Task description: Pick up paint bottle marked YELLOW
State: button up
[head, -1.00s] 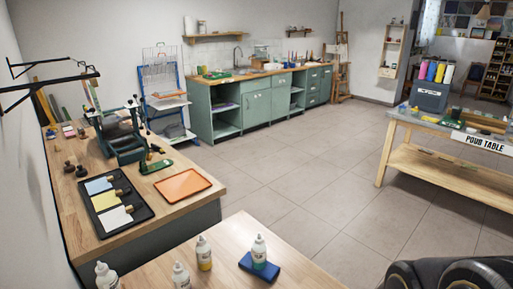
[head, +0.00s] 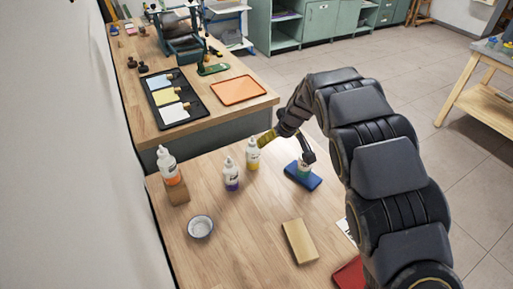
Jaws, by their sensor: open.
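The paint bottle with yellow contents (head: 252,156) stands upright on the near wooden table (head: 225,257); its label is too small to read. My gripper (head: 286,148) is open and empty, above the back of this table. One finger reaches left, close to the top of the yellow bottle; I cannot tell whether they touch. The other finger hangs over the top of a green paint bottle (head: 303,170) and partly hides it. That bottle stands on a blue block (head: 304,180).
A purple bottle (head: 231,178) stands close left of the yellow one. An orange bottle (head: 169,170) is on a wooden block (head: 177,192). A bowl (head: 200,227), a tan block (head: 299,241) and a red item (head: 349,274) lie nearer. An orange tray (head: 239,90) is on the far bench.

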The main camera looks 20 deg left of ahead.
aim_at(251, 146)
jog(key=shift+n+y, duration=0.6)
jog(key=a+f, duration=0.1)
jog(key=a, duration=0.1)
jog(key=w+a+f, duration=0.1)
jog(key=a+f, duration=0.1)
jog(key=w+a+f, duration=0.1)
jog(key=a+f, duration=0.1)
jog(key=shift+w+a, duration=0.15)
jog(key=shift+w, duration=0.1)
jog(key=shift+w+a+r+x, duration=0.1)
jog(key=shift+x, duration=0.9)
jog(key=shift+w+a+r+x, duration=0.1)
jog(key=shift+x, duration=0.9)
jog(key=shift+w+a+r+x, duration=0.1)
jog(key=shift+x, duration=0.9)
jog(key=shift+w+a+f, duration=0.2)
jog(key=shift+w+f, duration=0.1)
jog(key=shift+f, duration=0.35)
jog(key=c, duration=1.3)
